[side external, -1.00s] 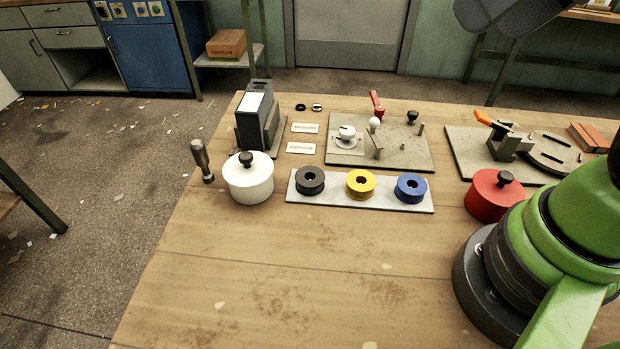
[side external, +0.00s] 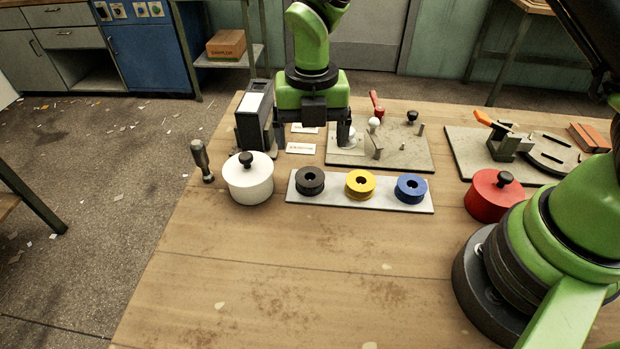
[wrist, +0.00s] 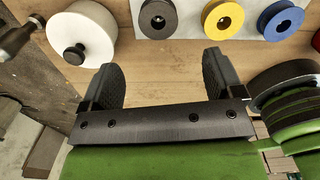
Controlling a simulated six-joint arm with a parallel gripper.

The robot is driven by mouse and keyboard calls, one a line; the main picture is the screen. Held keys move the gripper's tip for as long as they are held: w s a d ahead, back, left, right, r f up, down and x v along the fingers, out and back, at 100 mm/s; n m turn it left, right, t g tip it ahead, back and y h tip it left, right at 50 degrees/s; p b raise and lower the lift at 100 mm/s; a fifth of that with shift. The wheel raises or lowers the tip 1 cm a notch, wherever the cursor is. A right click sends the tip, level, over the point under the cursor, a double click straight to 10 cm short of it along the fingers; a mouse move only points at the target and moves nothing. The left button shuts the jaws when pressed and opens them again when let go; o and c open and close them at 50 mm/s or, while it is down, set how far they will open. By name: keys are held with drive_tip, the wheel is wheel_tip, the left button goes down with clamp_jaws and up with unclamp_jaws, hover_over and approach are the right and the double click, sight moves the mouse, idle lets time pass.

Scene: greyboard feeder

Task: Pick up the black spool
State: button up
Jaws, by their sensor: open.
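The black spool (side external: 310,181) sits at the left end of a pale tray (side external: 335,201), beside a yellow spool (side external: 360,184) and a blue spool (side external: 411,188). My gripper (side external: 311,146) is open and empty, behind and above the black spool in the side view, with its fingers spread wide. In the wrist view my gripper (wrist: 160,75) shows both fingers apart, and the black spool (wrist: 158,18) lies ahead at the top, between their directions and clear of them.
A white lidded pot (side external: 248,182) stands left of the tray, with a dark-handled tool (side external: 202,160) beyond it. A dark upright box (side external: 254,115) stands close to my gripper's left. A fixture plate (side external: 400,157) and red pot (side external: 490,196) are to the right. The front table is clear.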

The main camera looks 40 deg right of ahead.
hover_over(310, 179)
drive_tip(key=f, duration=0.4)
drive_tip(key=shift+s+a+f, duration=0.1)
drive_tip(key=shift+s+f, duration=0.1)
drive_tip(key=shift+s, duration=0.1)
drive_tip(key=f, duration=0.5)
drive_tip(key=shift+w+f, duration=0.1)
drive_tip(key=shift+w, duration=0.2)
drive_tip(key=shift+c, duration=0.2)
drive_tip(key=c, duration=0.9)
